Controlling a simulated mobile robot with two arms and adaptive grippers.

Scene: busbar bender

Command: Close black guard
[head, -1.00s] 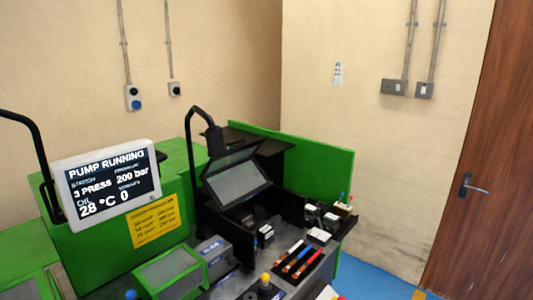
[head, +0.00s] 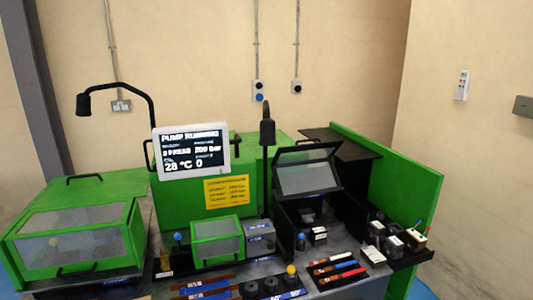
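The black guard (head: 308,177) is a black-framed clear panel on the right station of the green machine. It is tilted up and back, with the dark space below it open at the front. A black handle shows along its top edge. Neither of my grippers shows in the head view.
A green guard with clear panels (head: 75,245) covers the left station, and a smaller green guard (head: 217,240) stands in the middle. A display (head: 191,152) reads "PUMP RUNNING". Black lamps on curved arms rise behind. Coloured bars (head: 338,270) and small blocks (head: 393,243) lie at the front right.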

